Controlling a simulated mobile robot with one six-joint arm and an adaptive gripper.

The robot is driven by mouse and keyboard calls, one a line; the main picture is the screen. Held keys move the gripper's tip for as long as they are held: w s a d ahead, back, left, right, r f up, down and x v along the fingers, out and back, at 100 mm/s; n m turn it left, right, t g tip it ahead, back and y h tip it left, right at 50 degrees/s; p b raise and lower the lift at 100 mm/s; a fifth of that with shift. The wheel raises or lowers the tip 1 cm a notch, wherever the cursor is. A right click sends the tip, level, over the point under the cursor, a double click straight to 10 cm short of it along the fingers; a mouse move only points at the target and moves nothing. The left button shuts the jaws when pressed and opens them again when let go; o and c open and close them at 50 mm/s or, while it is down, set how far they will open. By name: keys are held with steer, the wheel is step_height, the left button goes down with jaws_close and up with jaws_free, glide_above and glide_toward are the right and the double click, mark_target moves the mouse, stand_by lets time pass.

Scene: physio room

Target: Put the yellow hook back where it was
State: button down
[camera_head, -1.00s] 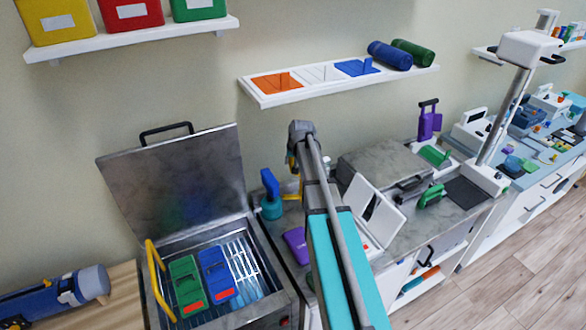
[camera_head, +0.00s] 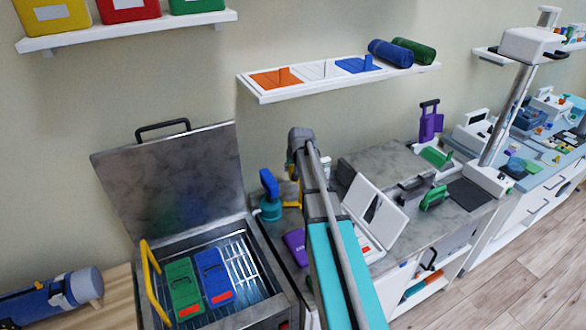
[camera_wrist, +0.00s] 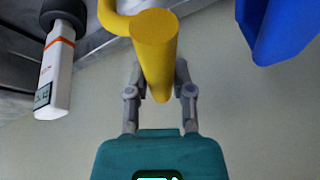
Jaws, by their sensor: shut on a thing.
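The yellow hook (camera_wrist: 155,50) is between the two grey fingers of my gripper (camera_wrist: 161,78) in the wrist view, and they are shut on it. Its thick round end faces the camera, and a curved part runs off to the upper left. In the head view only bits of the yellow hook (camera_head: 291,204) show beside my arm, near a teal pot with a blue handle (camera_head: 269,190). My arm hides the fingers there. I cannot tell whether the hook touches anything else.
An open steel tank (camera_head: 285,305) at left holds green and blue packs and has a yellow curved handle (camera_head: 155,285). A purple block (camera_head: 296,246) and a white hinged device (camera_head: 374,207) flank my arm. A wall shelf (camera_head: 262,98) hangs above.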

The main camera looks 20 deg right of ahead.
steer(key=shift+c, duration=2.4)
jaws_free()
steer(key=shift+r, duration=0.15)
steer(key=p+v, duration=1.1)
steer(key=v, duration=0.1)
steer(key=s+a+f+n+g, duration=0.1)
steer(key=s+a+n+g, duration=0.3)
steer(key=s+a, duration=1.8)
steer(key=shift+f+g, duration=0.35)
steer(key=shift+g, duration=0.05)
